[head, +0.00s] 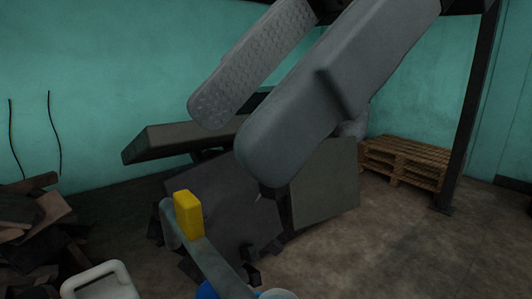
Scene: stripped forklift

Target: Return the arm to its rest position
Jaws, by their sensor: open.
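I make out no gripper fingers in the head view, so I cannot tell where my gripper is relative to the things here. The stripped forklift's large grey parts fill the middle. A rounded grey slab (325,90) slants down from the top right. A second slab with a textured face (250,65) slants beside it. A flat grey panel (325,185) stands tilted below them. A yellow block (188,214) shows at the upper end of a grey bar (212,262) at the lower middle. Blue and pale rounded pieces at the bottom edge are cut off.
A wooden pallet (405,160) lies by the back wall at right, near a dark post (467,115). A heap of scrap (35,225) is at left. A pale rounded frame (98,282) is at the lower left. Brown floor (430,255) is clear at the lower right.

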